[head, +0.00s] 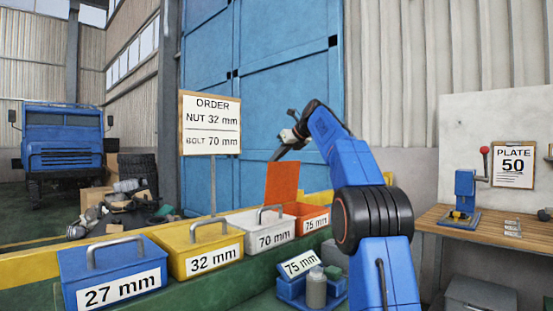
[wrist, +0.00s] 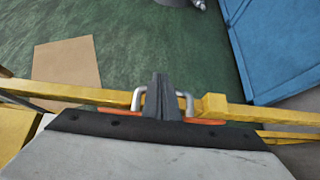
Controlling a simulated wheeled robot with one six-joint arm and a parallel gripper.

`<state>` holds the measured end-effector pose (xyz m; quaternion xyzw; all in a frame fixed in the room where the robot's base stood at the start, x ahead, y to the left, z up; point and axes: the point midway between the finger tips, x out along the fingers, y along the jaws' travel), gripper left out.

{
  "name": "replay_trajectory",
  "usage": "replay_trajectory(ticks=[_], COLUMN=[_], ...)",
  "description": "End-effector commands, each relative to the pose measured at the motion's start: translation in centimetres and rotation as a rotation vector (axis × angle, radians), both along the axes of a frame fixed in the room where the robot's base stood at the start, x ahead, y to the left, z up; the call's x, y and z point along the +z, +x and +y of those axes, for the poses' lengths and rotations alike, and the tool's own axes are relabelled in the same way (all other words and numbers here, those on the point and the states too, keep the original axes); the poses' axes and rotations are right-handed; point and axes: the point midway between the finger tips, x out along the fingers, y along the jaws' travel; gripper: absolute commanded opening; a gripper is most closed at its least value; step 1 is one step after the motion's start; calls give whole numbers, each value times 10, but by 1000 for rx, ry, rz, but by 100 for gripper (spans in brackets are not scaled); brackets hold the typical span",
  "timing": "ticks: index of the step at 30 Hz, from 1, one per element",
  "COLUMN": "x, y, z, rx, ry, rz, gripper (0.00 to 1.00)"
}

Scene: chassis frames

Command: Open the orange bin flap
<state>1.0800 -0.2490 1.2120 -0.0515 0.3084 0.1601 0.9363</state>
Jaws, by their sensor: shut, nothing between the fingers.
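I cannot tell whether the fingers touch the handle.
A blue 27 mm bin (head: 112,267), a yellow 32 mm bin (head: 201,247) and a white 70 mm bin (head: 258,229) stand left, their lids down. A yellow rail (head: 30,268) runs behind. A small blue tray (head: 291,287) stands in front. A workbench (head: 440,217) is at right.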

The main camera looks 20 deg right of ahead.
Motion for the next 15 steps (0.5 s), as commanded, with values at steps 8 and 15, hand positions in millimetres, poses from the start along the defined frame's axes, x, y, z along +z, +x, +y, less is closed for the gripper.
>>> replay_trajectory(ticks=[8, 15], x=[18, 46], y=[-22, -58], z=[-8, -22], rx=[-1, -2], ry=[-1, -1], rz=[-3, -2], gripper=[0, 0])
